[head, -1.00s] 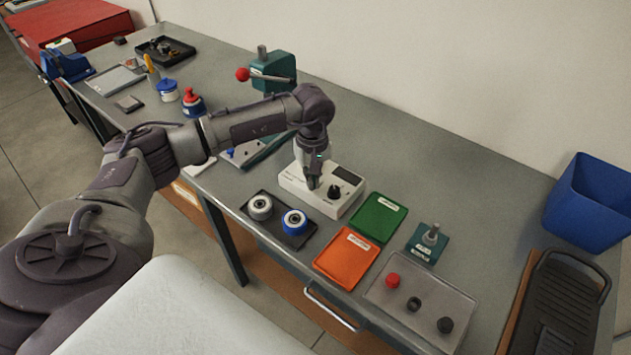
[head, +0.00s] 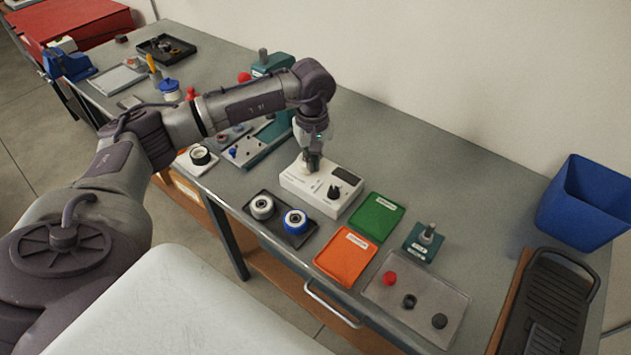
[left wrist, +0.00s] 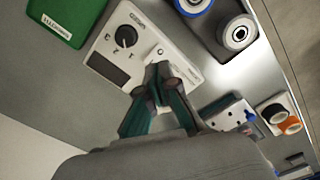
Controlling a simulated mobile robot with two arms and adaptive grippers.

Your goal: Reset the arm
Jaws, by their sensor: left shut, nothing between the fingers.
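My left arm reaches in from the left over the workbench. My left gripper (head: 309,168) is shut and empty, pointing down over the back left part of a white tester box (head: 318,204) with a black dial and a dark screen. In the left wrist view the shut fingertips (left wrist: 160,72) overlap the box (left wrist: 113,55), beside its dial (left wrist: 126,36). I cannot tell whether the tips touch the box; the dial is clear of them. My right gripper is not in view.
In front of the box a black tray (head: 259,231) holds two rollers. Green (head: 376,216) and orange (head: 345,257) trays lie to the right, with a clear tray (head: 440,327) of small parts. A blue bin (head: 585,205) stands far right. Bare bench lies behind the box.

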